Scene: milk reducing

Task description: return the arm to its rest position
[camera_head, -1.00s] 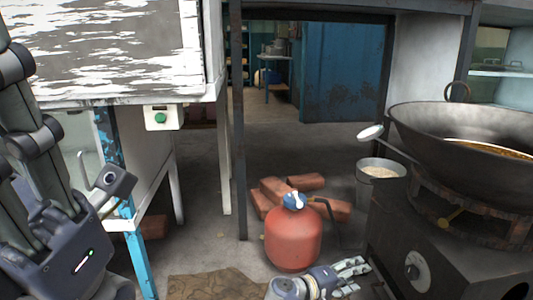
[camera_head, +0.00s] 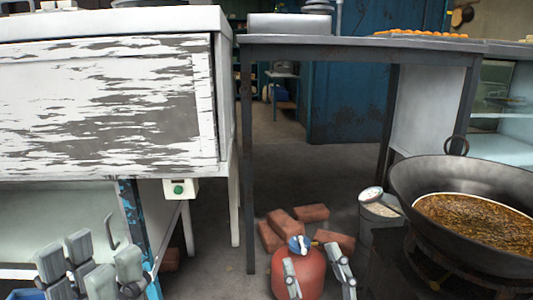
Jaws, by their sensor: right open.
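My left gripper (camera_head: 90,266) is low at the left in the head view, in front of the white cabinet's open lower part. Several of its grey finger parts show, but whether the jaws are apart is unclear. My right gripper (camera_head: 316,264) is low in the middle, its two fingers spread apart with nothing held between them. It is in front of the red gas cylinder (camera_head: 312,271) and overlaps it in the picture; I cannot tell whether it touches. The cylinder stands upright with a blue and white valve (camera_head: 299,244) on top. My arm links are mostly out of view.
A large dark wok (camera_head: 405,190) with brown contents stands at the right on a burner. A metal bucket (camera_head: 378,220) is beside it. Bricks (camera_head: 290,222) lie behind the cylinder. The worn white cabinet (camera_head: 110,105) fills the left. Open floor (camera_head: 325,165) lies under the metal table (camera_head: 330,42).

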